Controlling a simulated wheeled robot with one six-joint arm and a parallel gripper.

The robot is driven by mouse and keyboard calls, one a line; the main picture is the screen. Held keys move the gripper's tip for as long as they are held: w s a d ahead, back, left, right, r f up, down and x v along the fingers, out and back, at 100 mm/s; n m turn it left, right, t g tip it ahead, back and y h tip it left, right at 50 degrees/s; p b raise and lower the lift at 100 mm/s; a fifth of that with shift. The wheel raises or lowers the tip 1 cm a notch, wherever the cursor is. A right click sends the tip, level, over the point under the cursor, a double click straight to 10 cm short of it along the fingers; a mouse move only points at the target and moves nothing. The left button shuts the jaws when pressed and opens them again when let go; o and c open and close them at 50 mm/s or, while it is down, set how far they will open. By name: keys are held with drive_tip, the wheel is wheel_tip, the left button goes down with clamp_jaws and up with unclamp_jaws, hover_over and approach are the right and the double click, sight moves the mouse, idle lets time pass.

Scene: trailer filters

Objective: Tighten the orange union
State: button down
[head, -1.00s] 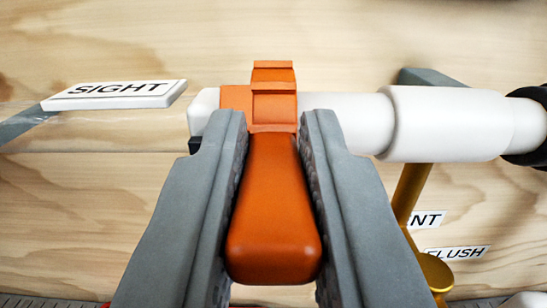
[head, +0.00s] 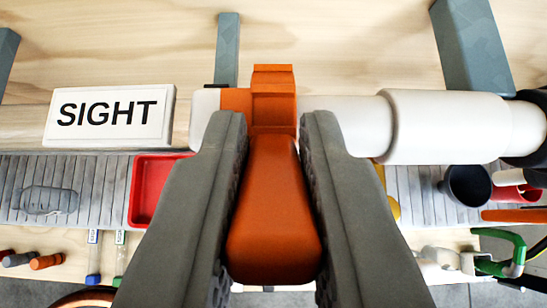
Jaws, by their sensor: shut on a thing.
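The orange union (head: 273,106) sits around the white pipe in the middle of the view, and its thick orange lever (head: 273,215) points toward me. My gripper (head: 275,150) is shut on that lever, with one grey finger on each side of it. The white pipe (head: 440,125) runs to the right with a wider sleeve. A short white end piece (head: 204,110) shows left of the union. The thread or joint inside the union is hidden.
A SIGHT label (head: 108,115) is at left, by a clear tube. Grey brackets (head: 470,45) stand on the wooden wall. Below are a ribbed grey shelf (head: 100,190), a red tray (head: 150,188), dark cups (head: 466,185) and a green-handled item (head: 515,250).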

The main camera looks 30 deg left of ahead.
drive_tip(key=shift+w+a+r+g+h, duration=0.2)
drive_tip(key=shift+w+g+h, duration=0.1)
drive_tip(key=shift+g, duration=0.3)
drive_tip(key=c, duration=1.4)
unclamp_jaws()
drive_tip(key=shift+o, duration=0.2)
drive_tip(key=v, duration=1.7)
drive_tip(key=shift+r, duration=0.3)
